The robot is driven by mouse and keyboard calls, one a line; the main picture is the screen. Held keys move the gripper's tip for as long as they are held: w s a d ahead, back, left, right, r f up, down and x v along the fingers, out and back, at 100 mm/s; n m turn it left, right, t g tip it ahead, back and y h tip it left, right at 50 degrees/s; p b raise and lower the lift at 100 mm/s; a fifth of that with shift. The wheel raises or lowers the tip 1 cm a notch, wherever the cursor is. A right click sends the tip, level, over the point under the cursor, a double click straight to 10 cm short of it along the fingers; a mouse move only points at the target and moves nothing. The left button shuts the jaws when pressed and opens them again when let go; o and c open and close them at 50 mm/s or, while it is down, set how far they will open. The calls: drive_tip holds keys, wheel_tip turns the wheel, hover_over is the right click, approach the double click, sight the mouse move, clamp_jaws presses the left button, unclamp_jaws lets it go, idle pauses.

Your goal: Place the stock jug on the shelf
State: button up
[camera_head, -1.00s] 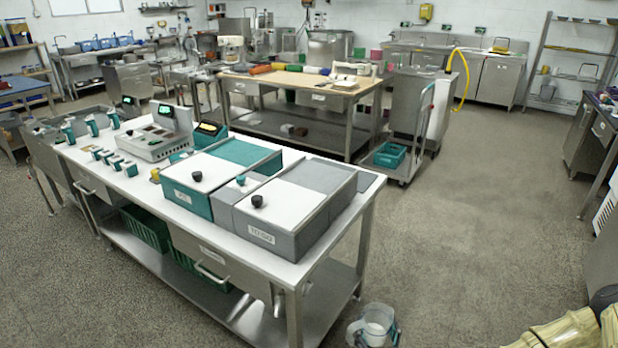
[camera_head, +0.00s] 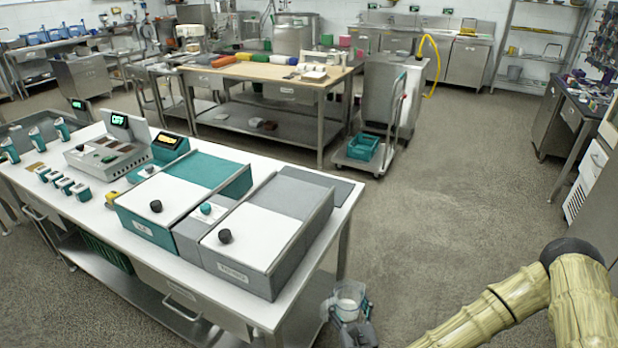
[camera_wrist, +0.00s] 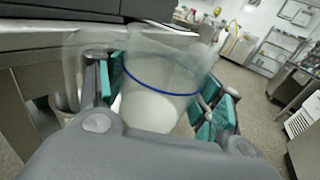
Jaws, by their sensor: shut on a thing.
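The stock jug (camera_head: 347,291) is a clear, see-through jug with white contents. It shows at the bottom of the head view, beside the near right corner of the white-topped bench. In the wrist view the jug (camera_wrist: 160,85) fills the middle, slightly tilted in the picture, with a blue line around it. My gripper (camera_head: 350,306) is shut on it, with teal finger pads on both sides of the jug in the wrist view. A metal shelf rack (camera_head: 536,68) stands at the back right wall. I cannot tell which shelf is the task's.
The white-topped bench (camera_head: 352,202) carries grey and teal boxes and small devices, with an under-shelf (camera_head: 140,290) below. A trolley (camera_head: 375,168) with a teal crate stands behind it. A cluttered side bench (camera_head: 570,95) is at right. The floor (camera_head: 450,180) between is clear.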

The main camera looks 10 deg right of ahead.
drive_tip(key=shift+a+r+p, duration=0.15)
drive_tip(key=shift+r+p, duration=0.25)
drive_tip(key=shift+r, duration=0.45)
drive_tip(key=shift+s+a+f, duration=0.1)
drive_tip(key=shift+a, duration=0.1)
